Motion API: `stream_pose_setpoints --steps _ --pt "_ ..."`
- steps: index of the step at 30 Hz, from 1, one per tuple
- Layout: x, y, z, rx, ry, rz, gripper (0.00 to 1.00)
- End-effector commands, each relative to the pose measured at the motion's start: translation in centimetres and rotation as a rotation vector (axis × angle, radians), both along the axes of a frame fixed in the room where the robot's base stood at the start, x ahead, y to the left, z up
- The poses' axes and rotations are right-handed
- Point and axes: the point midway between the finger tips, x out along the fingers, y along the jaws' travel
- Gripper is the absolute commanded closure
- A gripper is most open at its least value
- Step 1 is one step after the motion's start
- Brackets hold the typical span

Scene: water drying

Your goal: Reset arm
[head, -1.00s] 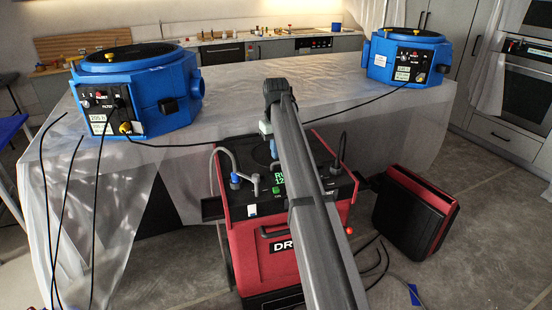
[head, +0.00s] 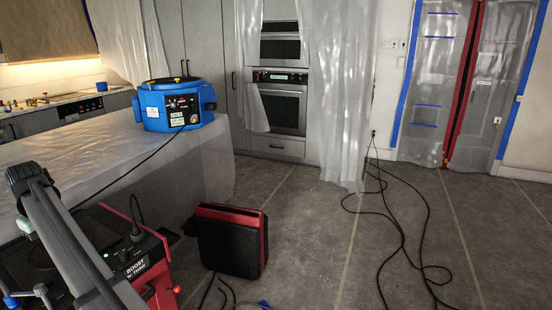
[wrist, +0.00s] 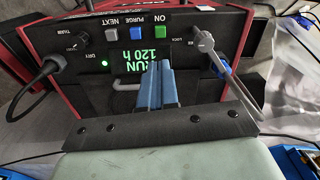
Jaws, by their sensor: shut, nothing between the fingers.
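My gripper (wrist: 160,68) is shut and empty in the wrist view, its two blue-grey fingers together. It is over the control panel of the red and black dryer unit (wrist: 250,30). The fingers overlap the panel in the picture, just below the green display (wrist: 151,56); I cannot tell whether they touch it. The display reads RUN 120 h, upside down in this view. Green, blue and grey buttons (wrist: 136,30) sit beside it. In the head view the dryer unit (head: 160,268) is at the lower left, partly behind my arm.
A blue air unit (head: 172,105) stands on the plastic-covered counter (head: 110,150). A black and red case (head: 228,240) stands on the floor beside the dryer. Black cords (head: 400,235) lie across the floor at right. Plastic sheeting (head: 345,90) hangs near the ovens.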

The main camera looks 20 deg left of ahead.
Motion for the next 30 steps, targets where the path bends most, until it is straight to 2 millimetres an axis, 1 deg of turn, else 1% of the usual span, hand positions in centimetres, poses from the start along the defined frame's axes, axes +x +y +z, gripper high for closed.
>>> stream_pose_setpoints --steps 2,6,8,11,14,16,17,20,21,23,24,26,27,29,30 --pt "0.1 0.2 0.0 0.01 -0.002 -0.021 1.0" --pt "0.4 1.7 0.1 0.086 -0.019 -0.074 1.0" --pt "0.5 1.9 0.0 0.134 -0.027 -0.099 1.0" --pt "0.3 1.1 -0.3 0.202 -0.038 -0.133 1.0" --pt "0.0 -0.2 -0.7 0.254 -0.044 -0.156 1.0" --pt "-0.4 -1.4 -1.6 0.28 -0.047 -0.171 1.0" --pt "-0.5 -1.9 -2.3 0.287 -0.047 -0.176 1.0" --pt "-1.1 -4.0 -5.6 0.302 -0.046 -0.194 1.0" --pt "-1.2 -4.8 -7.1 0.302 -0.046 -0.2 1.0" --pt "-1.0 -6.2 -9.4 0.301 -0.046 -0.214 1.0" --pt "-0.6 -7.3 -11.0 0.297 -0.045 -0.226 1.0" --pt "0.1 -9.1 -13.6 0.29 -0.044 -0.247 1.0" --pt "0.8 -10.4 -15.3 0.283 -0.044 -0.265 1.0" --pt "1.9 -12.6 -18.0 0.271 -0.044 -0.289 1.0" --pt "2.7 -14.1 -19.8 0.259 -0.044 -0.308 1.0"
